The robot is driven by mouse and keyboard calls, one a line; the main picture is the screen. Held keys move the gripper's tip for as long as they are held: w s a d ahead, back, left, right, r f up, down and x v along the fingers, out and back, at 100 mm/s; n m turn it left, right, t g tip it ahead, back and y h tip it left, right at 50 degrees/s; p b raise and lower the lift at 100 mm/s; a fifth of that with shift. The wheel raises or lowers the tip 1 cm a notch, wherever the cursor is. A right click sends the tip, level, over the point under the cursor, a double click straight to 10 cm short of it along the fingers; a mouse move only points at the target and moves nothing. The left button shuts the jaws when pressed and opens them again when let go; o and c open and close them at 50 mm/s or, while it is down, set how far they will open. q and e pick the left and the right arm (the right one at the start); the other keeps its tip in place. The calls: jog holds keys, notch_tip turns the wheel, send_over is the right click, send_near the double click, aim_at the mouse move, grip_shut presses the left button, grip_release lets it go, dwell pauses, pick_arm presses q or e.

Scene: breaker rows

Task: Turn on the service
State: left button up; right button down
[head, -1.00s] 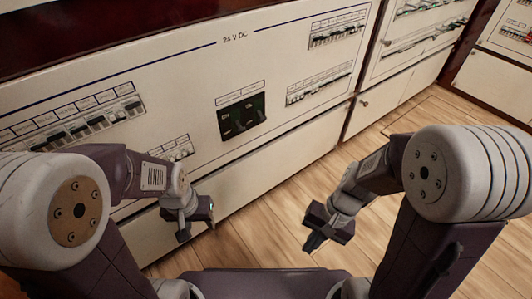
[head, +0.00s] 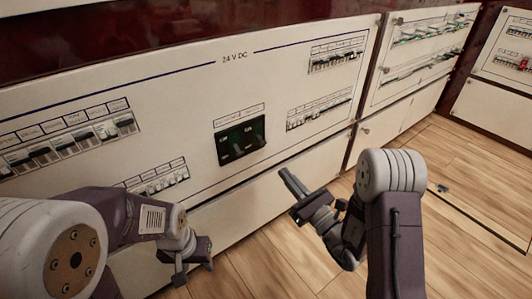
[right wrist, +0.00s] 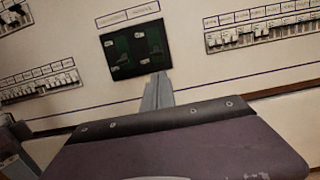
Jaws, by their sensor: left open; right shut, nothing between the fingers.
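The 24 V DC panel (head: 190,95) fills the cream wall ahead. Its dark block with two black levers (head: 241,140) sits near the panel's middle, with labels above that are too small to read; it also shows in the right wrist view (right wrist: 136,50). My right gripper (head: 286,175) is shut and empty, below and right of that block, apart from the panel. In the right wrist view its closed fingers (right wrist: 157,92) point up toward the block. My left gripper (head: 190,270) is open and empty, low in front of the panel's lower edge.
Breaker rows line the panel at left (head: 65,142), lower middle (head: 158,178), right (head: 318,110) and upper right (head: 336,55). More panels (head: 425,45) continue on the right.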

aim_at(263, 144)
jog(key=b+x, duration=0.3)
jog(key=x, duration=0.7)
jog(key=shift+b, duration=0.4)
